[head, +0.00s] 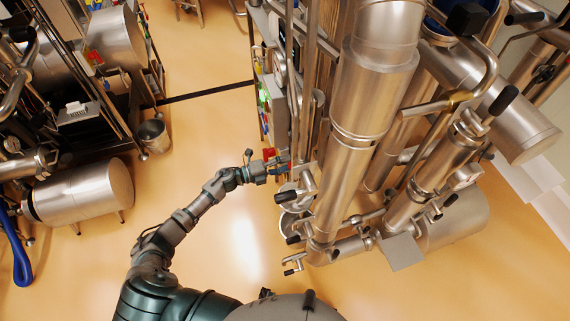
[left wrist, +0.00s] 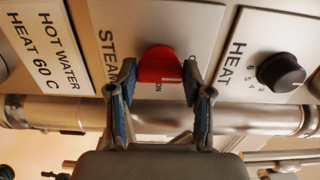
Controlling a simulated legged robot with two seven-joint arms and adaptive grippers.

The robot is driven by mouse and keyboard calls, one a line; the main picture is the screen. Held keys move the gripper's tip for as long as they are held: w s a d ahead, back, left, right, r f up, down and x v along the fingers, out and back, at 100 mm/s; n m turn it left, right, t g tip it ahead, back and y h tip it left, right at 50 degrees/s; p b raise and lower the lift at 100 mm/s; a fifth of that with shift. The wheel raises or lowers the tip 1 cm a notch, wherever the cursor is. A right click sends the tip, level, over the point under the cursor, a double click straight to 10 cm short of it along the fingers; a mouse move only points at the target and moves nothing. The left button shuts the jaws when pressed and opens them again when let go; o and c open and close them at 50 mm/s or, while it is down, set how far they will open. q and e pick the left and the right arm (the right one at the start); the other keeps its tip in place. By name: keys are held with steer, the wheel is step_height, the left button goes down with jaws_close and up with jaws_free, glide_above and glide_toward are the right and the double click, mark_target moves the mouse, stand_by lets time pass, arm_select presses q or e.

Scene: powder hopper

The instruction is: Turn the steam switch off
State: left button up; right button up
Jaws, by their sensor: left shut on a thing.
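The steam switch (left wrist: 160,65) is a red round knob with a white mark, on a pale plate lettered STEAM (left wrist: 108,48) in the left wrist view. The letters ON show just below the knob; other lettering is hidden. My left gripper (left wrist: 159,72) has one finger on each side of the knob and is shut on it. In the head view my left gripper (head: 279,169) reaches the panel side of the steel machine (head: 345,135), and the knob is hard to make out there. My right gripper is not in view.
A black HEAT dial (left wrist: 281,72) is right of the switch, and a HOT WATER HEAT 60 C label (left wrist: 45,45) is left. A steel pipe (left wrist: 250,117) runs below the panel. A bucket (head: 154,136) stands at left; the floor (head: 220,110) between machines is clear.

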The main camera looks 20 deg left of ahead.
arm_select(q)
steer(key=shift+w+a, duration=0.15)
steer(key=o, duration=1.1)
steer(key=shift+c, duration=0.2)
steer(key=shift+o, duration=0.5)
steer(key=shift+w+f, duration=0.1)
steer(key=shift+f, duration=0.05)
steer(key=shift+a, duration=0.1)
steer(key=v, duration=1.2)
steer(key=shift+f, duration=0.1)
